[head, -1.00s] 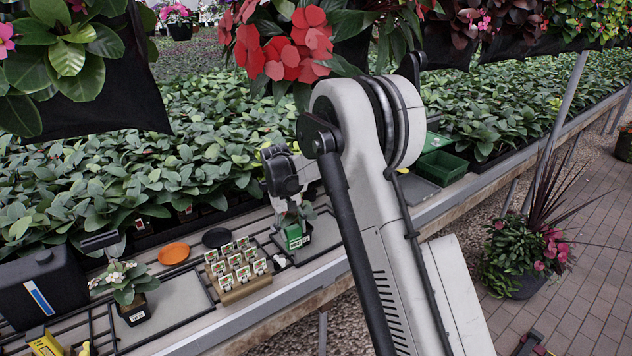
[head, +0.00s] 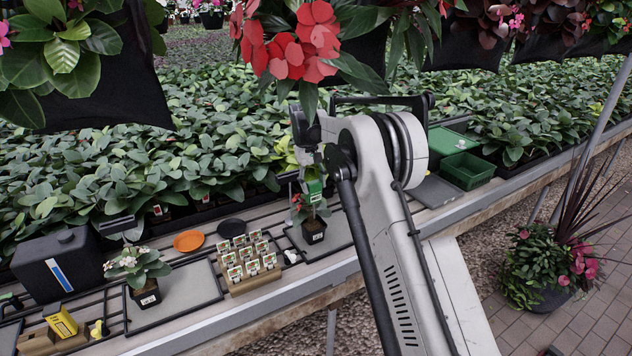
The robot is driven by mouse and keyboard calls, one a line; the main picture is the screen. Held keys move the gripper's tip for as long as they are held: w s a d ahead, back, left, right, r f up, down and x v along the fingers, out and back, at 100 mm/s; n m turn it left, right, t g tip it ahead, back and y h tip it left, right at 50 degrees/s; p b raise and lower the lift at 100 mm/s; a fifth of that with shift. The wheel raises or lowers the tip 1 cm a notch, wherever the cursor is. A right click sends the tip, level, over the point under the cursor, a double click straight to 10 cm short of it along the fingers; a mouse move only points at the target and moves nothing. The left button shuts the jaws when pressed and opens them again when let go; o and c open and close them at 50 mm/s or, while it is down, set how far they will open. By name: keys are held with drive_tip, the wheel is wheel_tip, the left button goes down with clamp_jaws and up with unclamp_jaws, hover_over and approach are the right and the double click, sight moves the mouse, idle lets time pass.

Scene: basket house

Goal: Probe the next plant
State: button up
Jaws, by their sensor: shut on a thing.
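My gripper (head: 313,172) is in the head view, shut on a green probe (head: 313,186) that points down. It is right above a small potted plant with red flowers (head: 298,208) in a black pot with a white label (head: 313,233). The pot stands on a grey mat (head: 337,232). Whether the probe's tip is in the soil is hidden by leaves. A second potted plant with white flowers (head: 137,265) stands on a grey mat (head: 192,287) to the left.
A wooden rack of plant labels (head: 250,264) stands between the two plants. An orange dish (head: 188,241), a black dish (head: 231,228), a black canister (head: 56,266) and a yellow device (head: 62,321) are on the bench. Green trays (head: 467,170) stand right. Red flowers (head: 300,40) hang overhead.

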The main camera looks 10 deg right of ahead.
sight(316, 190)
drive_tip(key=shift+s+d+r, duration=0.15)
drive_tip(key=shift+d, duration=0.25)
drive_tip(key=shift+w+d+f+b, duration=0.2)
drive_tip(key=shift+d+f, duration=0.2)
drive_tip(key=shift+f, duration=0.25)
drive_tip(key=shift+w+d+f+b, duration=0.2)
drive_tip(key=shift+d+f, duration=0.15)
drive_tip(key=shift+f, duration=0.25)
drive_tip(key=shift+s+a, duration=0.15)
drive_tip(key=shift+a, duration=0.15)
drive_tip(key=shift+a+f, duration=0.1)
drive_tip(key=shift+f, duration=0.15)
drive_tip(key=shift+a+f+b, duration=0.1)
drive_tip(key=shift+a+b, duration=0.2)
drive_tip(key=shift+b, duration=0.15)
drive_tip(key=shift+f+b, duration=0.1)
drive_tip(key=shift+b, duration=0.2)
